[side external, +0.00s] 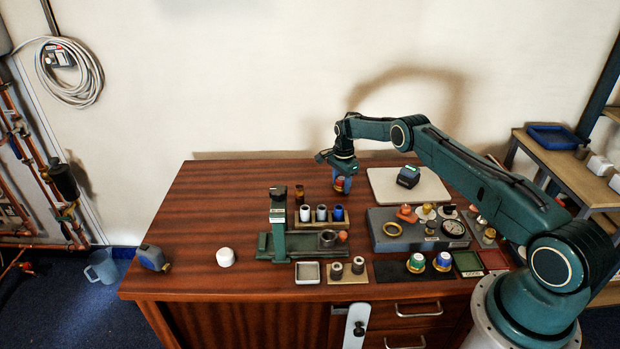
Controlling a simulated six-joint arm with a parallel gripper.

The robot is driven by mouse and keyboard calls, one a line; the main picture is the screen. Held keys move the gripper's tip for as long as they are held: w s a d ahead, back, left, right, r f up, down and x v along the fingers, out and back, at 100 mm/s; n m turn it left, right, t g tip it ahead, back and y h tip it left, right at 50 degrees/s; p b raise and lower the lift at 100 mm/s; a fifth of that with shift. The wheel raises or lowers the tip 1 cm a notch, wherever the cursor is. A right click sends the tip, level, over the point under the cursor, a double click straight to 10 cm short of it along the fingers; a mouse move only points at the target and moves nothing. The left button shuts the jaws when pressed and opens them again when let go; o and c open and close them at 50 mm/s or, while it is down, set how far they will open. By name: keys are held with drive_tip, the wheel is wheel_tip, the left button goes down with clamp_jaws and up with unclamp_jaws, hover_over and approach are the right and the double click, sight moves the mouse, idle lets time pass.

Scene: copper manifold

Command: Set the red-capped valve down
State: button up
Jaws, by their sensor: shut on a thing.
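My gripper (343,180) points down above the back middle of the wooden table, left of the white board. It is shut on a small part with red on it, which looks like the red-capped valve (340,186). The fingers cover much of it. I cannot tell from this view whether its underside touches the table.
A rack (322,224) with white and blue cups and a green stand (278,232) are in front. A white board (385,187) bears a dark box (408,176). A grey panel (385,243) holds several fittings. Small green (467,263) and red trays (494,259) are front right. The table's left is mostly clear.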

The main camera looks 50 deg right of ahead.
sight(341, 178)
drive_tip(key=o, duration=1)
drive_tip(key=shift+o, duration=0.2)
drive_tip(key=shift+r, duration=0.15)
wheel_tip(341, 178, up, 12)
idle(0.4)
